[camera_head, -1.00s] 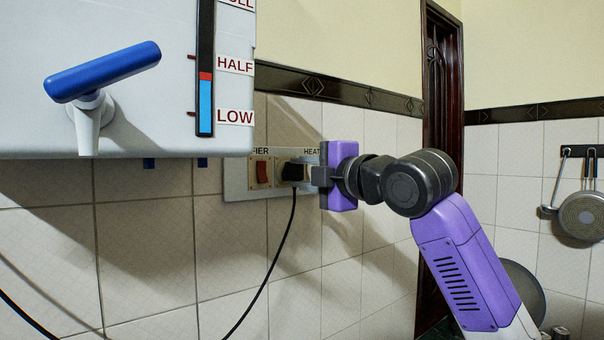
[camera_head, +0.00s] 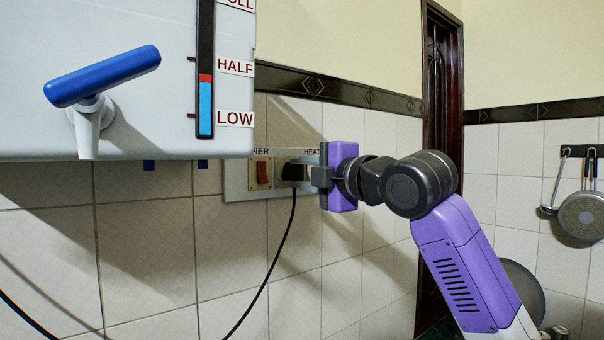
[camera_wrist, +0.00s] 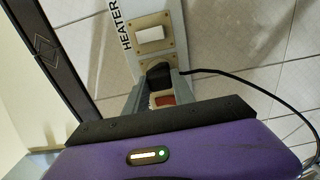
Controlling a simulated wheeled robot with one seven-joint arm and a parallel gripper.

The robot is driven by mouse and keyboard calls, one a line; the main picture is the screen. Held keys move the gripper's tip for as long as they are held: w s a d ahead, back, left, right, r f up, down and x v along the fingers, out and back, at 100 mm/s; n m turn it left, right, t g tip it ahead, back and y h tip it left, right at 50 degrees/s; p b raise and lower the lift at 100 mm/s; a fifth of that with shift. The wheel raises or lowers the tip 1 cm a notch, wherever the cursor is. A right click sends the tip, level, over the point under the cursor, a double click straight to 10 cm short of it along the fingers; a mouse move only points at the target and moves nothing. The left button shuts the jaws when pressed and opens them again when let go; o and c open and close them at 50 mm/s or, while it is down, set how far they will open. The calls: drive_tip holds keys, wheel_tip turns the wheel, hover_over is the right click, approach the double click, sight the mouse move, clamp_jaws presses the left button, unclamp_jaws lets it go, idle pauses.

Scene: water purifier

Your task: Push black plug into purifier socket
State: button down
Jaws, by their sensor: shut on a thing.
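The black plug (camera_head: 294,172) is at the switch panel (camera_head: 236,187) on the tiled wall, with its black cord hanging down. It also shows in the wrist view (camera_wrist: 159,72) between the fingers. My gripper (camera_head: 317,175) is shut on the plug from the right side. In the wrist view my gripper (camera_wrist: 158,90) reaches toward the panel. The panel has labels ending in "FIER" and reading "HEATER". The socket holes are hidden behind the plug and fingers, so I cannot tell how deep the plug sits. A red switch (camera_head: 263,172) is left of the plug.
The white water purifier (camera_head: 180,140) with a blue tap handle (camera_head: 103,74) hangs at upper left, near the panel. A dark door frame (camera_head: 440,110) stands behind my arm. A pan (camera_head: 582,216) hangs at the far right. The wall below the panel is clear except for the cord.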

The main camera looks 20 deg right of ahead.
drive_tip(key=shift+w+a, duration=0.15)
drive_tip(key=shift+w, duration=0.4)
drive_tip(key=c, duration=1)
unclamp_jaws()
drive_tip(key=shift+o, duration=0.2)
drive_tip(key=b+v, duration=0.1)
drive_tip(key=v, duration=0.6)
drive_tip(key=shift+s, duration=0.35)
